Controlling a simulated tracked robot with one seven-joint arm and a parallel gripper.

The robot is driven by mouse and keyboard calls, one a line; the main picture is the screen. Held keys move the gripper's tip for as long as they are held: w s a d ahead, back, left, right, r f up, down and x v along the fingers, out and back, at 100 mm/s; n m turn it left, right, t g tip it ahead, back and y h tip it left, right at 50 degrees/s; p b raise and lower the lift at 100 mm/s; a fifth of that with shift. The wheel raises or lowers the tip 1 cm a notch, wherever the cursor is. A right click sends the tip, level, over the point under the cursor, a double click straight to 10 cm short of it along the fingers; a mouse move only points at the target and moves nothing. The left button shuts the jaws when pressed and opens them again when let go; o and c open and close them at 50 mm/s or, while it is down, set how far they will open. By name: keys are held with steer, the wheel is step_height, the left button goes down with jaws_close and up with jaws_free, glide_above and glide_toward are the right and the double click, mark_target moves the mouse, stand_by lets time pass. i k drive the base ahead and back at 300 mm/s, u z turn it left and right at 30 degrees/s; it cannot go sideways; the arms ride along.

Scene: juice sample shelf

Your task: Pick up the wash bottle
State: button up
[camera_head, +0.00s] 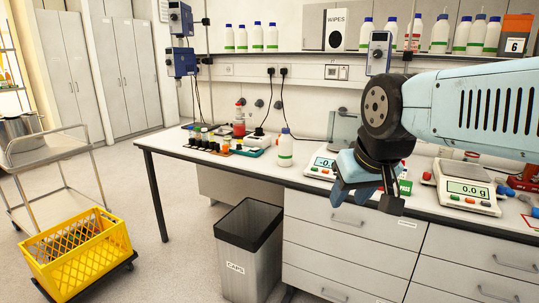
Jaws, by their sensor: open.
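No bottle is plainly readable as the wash bottle. A red bottle-like thing (239,120) with a pale top stands at the back of the bench, left of centre. A white bottle with red markings (413,35) stands among others on the wall shelf. My gripper (368,198) is open, pointing down near the bench's front edge, apart from these bottles. It hides part of a balance and a small green-and-white thing behind it.
Balances (466,188) stand on the bench (185,150). Small dark-capped bottles (205,137) stand at its left. The shelf (300,53) holds several blue-capped bottles. A grey bin (240,255) stands below; a yellow crate (82,250) and metal trolley (60,150) are left.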

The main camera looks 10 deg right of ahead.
mark_target(285, 140)
steer(key=z, duration=0.2)
steer(key=i, duration=0.9)
steer(key=u, duration=0.1)
